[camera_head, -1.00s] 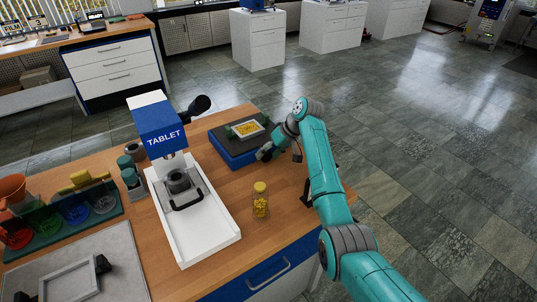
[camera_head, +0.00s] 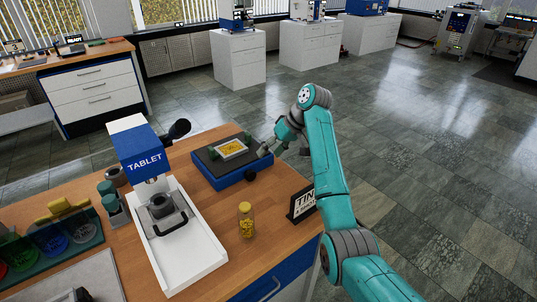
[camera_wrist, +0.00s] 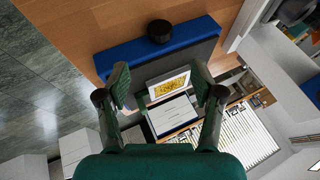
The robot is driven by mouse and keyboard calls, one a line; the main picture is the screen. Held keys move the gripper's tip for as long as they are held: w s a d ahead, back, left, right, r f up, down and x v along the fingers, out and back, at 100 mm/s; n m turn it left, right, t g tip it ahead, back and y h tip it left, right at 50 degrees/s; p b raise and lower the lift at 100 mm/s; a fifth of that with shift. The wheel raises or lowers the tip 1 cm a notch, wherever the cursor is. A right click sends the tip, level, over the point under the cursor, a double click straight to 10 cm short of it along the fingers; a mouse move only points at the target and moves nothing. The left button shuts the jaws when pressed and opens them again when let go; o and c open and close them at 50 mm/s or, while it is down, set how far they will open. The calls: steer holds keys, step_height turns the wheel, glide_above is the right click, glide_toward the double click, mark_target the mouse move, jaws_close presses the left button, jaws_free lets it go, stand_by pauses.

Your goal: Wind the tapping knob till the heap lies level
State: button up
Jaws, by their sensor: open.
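The tapping device is a blue box (camera_head: 234,180) with a dark top, at the back right of the wooden bench. A framed white tray (camera_head: 233,148) on it holds the yellow heap (camera_head: 231,146), which also shows in the wrist view (camera_wrist: 169,87). The round black tapping knob (camera_head: 250,174) sits on the box's near side; it also shows in the wrist view (camera_wrist: 160,31), beyond my fingertips. My gripper (camera_head: 268,147) is beside the box's right end, apart from the knob. In the wrist view its fingers (camera_wrist: 158,75) are spread with nothing between them.
A jar of yellow pieces (camera_head: 246,221) and a dark sign (camera_head: 303,203) stand near the front right edge. The white and blue tablet press (camera_head: 188,262) stands left of them. Coloured dishes in a green rack (camera_head: 54,238) are at far left. Bare wood lies between jar and box.

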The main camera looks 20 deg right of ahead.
steer(key=n+t+h, duration=0.1)
steer(key=h, duration=0.3)
glide_toward(252, 173)
steer(key=x, duration=1.1)
steer(key=c, duration=1.1)
